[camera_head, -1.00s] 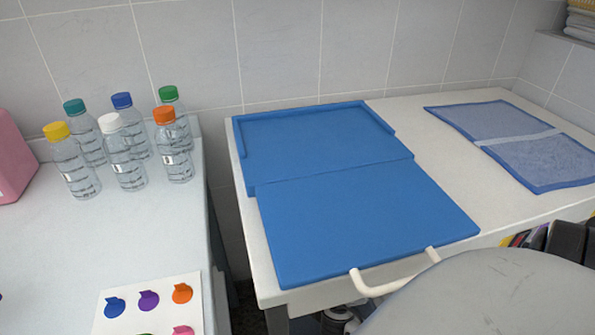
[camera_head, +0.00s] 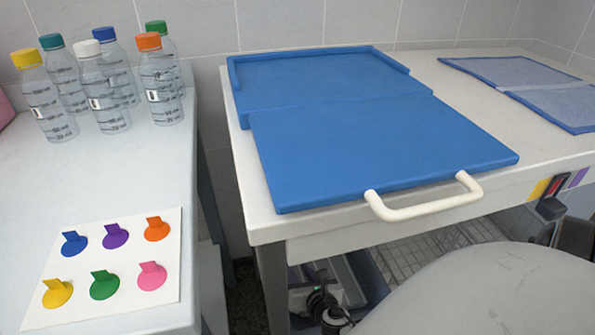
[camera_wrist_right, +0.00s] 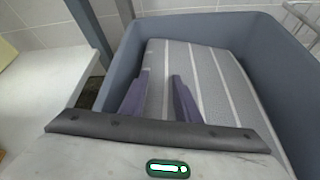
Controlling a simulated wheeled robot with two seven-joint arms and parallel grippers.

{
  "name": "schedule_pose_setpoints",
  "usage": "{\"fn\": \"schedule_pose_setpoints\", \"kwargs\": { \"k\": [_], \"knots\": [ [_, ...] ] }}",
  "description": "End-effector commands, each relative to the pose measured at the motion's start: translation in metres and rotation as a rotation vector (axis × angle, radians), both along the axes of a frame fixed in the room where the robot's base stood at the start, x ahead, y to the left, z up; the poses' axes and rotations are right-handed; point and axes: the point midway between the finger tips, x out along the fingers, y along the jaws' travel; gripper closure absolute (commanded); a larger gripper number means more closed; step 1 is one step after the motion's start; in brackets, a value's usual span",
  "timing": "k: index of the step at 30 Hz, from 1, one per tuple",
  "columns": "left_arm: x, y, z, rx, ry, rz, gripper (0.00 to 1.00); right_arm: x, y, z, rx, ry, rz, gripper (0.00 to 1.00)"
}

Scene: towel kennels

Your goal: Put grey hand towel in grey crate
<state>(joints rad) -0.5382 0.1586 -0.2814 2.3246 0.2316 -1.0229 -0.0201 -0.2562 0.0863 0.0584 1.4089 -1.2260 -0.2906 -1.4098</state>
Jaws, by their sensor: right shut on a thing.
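The grey hand towel (camera_wrist_right: 208,85) with pale stripes shows in the right wrist view, inside the outline of the blue-grey crate (camera_wrist_right: 260,50). My right gripper (camera_wrist_right: 161,76) has its purple fingers shut on the towel, with cloth between and around them. I cannot tell whether the towel rests on the crate's floor. In the head view, the crate (camera_head: 372,274) shows partly, below the table's front edge. My right gripper's body (camera_head: 322,302) is small and dark there, and its fingertips and the towel cannot be made out. My left gripper is not in view.
A blue board (camera_head: 370,150) with a white handle (camera_head: 425,212) lies on the right table. Several capped bottles (camera_head: 105,95) and a card with coloured marks (camera_head: 115,260) are on the left table. A wire rack (camera_head: 440,250) stands beside the crate.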

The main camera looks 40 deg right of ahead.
Motion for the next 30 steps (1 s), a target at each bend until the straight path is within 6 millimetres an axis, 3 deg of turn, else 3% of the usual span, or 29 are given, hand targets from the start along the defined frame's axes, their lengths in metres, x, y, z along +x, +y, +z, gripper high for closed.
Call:
{"fn": "schedule_pose_setpoints", "kwargs": {
  "k": [11, 12, 15, 26, 30],
  "knots": [
    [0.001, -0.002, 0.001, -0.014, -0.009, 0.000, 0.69, 0.001, 0.000, -0.004, -0.001, -0.001, 0.001, 1.00],
    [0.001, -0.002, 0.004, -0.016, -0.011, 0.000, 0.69, 0.000, 0.000, -0.003, 0.000, 0.000, 0.001, 0.66],
    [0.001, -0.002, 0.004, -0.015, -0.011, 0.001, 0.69, 0.000, 0.000, -0.003, 0.000, 0.000, 0.001, 0.52],
    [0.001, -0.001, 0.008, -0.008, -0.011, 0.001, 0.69, 0.000, 0.000, 0.003, 0.000, 0.000, 0.000, 0.52],
    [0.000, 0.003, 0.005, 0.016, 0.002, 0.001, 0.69, -0.017, 0.008, 0.011, 0.002, 0.003, 0.001, 0.52]
  ]
}}
